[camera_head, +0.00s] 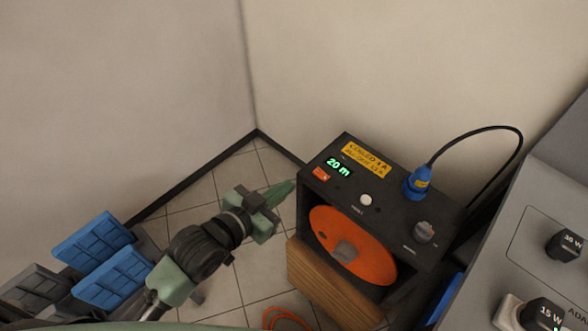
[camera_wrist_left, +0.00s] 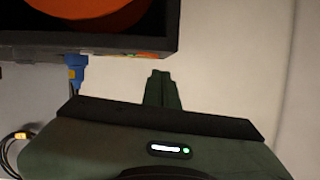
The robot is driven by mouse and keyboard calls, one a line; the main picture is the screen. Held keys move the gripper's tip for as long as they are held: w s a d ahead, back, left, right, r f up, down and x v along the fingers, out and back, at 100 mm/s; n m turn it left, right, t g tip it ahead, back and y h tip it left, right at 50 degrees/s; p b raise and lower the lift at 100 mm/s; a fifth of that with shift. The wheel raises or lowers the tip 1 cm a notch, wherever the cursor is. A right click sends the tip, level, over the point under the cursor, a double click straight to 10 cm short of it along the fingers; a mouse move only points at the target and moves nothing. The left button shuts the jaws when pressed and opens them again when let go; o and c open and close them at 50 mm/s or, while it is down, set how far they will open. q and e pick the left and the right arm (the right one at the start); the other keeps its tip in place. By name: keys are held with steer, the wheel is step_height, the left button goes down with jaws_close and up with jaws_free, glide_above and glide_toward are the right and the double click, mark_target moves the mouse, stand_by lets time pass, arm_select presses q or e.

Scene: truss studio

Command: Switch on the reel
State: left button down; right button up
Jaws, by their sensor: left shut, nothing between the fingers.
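The reel (camera_head: 350,245) is a black box with an orange disc in its front face. Its sloping top bears a lit green "20 m" display, a small orange-red switch (camera_head: 321,174), a yellow label, a white button (camera_head: 366,200), a grey knob (camera_head: 425,231) and a blue plug (camera_head: 418,182) with a black cable. My left gripper (camera_head: 288,187) is shut and empty, its green fingertips close to the reel's left edge, below and left of the switch. In the left wrist view the shut fingers (camera_wrist_left: 162,76) are near the reel's dark edge (camera_wrist_left: 120,45). My right gripper is not in view.
A wooden block (camera_head: 330,285) stands in front of the reel. A grey cabinet (camera_head: 500,240) with black plugs marked in watts is at the right. Blue panels (camera_head: 95,242) are at the lower left. Walls meet behind; tiled floor shows left of the reel.

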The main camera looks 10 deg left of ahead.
arm_select(q)
steer(key=shift+m+h, duration=0.3)
steer(key=shift+h, duration=0.2)
steer(key=r, duration=0.3)
steer(key=s+r, duration=0.1)
steer(key=shift+s+d+r, duration=0.1)
steer(key=shift+d+r, duration=0.2)
steer(key=shift+d, duration=0.05)
glide_above(311, 179)
steer(key=shift+s+d+f+p, duration=0.1)
steer(key=shift+d+f+p, duration=0.1)
steer(key=shift+f, duration=0.4)
steer(key=shift+s+d+f+p, duration=0.1)
steer(key=shift+f+p, duration=0.1)
steer(key=shift+f, duration=0.35)
step_height(311, 179, down, 3)
steer(key=shift+w+a+r, duration=0.1)
steer(key=shift+w+a, duration=0.05)
steer(key=shift+a+f, duration=0.1)
steer(key=shift+f, duration=0.6)
